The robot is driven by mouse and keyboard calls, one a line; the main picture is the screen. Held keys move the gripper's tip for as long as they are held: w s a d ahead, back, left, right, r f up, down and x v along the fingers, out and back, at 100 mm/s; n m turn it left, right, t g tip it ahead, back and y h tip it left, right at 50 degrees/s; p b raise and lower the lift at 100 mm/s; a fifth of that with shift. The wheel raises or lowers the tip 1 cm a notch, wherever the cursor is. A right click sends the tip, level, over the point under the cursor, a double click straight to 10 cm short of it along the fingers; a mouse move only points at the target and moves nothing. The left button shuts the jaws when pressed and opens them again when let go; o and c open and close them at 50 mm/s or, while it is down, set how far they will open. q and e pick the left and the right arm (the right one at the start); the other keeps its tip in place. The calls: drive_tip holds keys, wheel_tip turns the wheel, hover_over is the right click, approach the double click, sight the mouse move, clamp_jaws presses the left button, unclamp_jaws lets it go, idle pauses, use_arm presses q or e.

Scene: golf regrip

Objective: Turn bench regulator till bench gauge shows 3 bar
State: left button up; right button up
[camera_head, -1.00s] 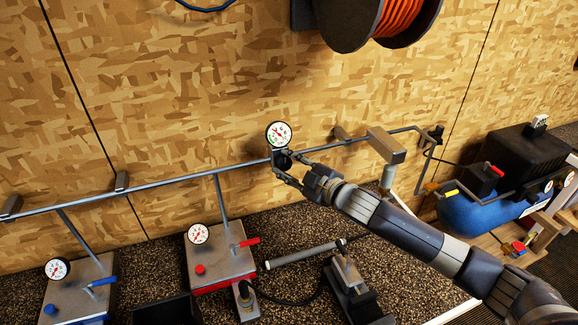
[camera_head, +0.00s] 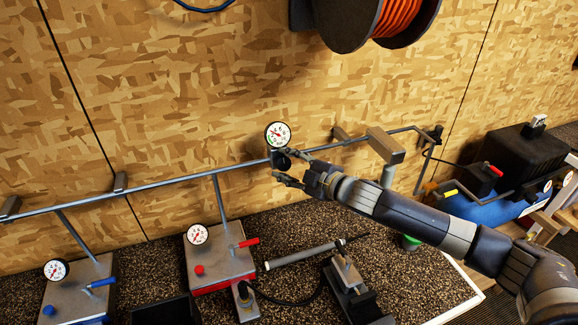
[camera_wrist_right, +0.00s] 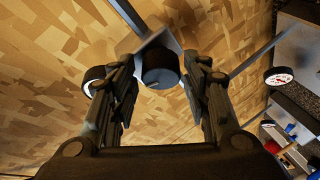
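The bench gauge (camera_head: 277,134) is a round white dial with a red needle, on the pipe along the wall; its reading is too small to tell. The bench regulator's dark knob (camera_head: 281,160) sits just below the gauge. In the right wrist view the knob (camera_wrist_right: 160,66) is a black cylinder on a grey body, between and beyond the fingers. My right gripper (camera_head: 282,167) is open at the knob, one finger on each side. In the wrist view there are gaps between the fingers (camera_wrist_right: 162,88) and the knob. My left gripper is not in view.
The pipe (camera_head: 170,182) runs along the wooden wall. Below stand a red-trimmed box (camera_head: 220,262) and a blue-trimmed box (camera_head: 78,290), each with a gauge and lever. A clamp (camera_head: 350,285) and a blue compressor tank (camera_head: 480,210) are at right. A hose reel (camera_head: 375,20) hangs above.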

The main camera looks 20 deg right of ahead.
drive_tip(key=v, duration=1.2)
idle(0.3)
drive_tip(key=shift+w, duration=0.1)
idle(0.4)
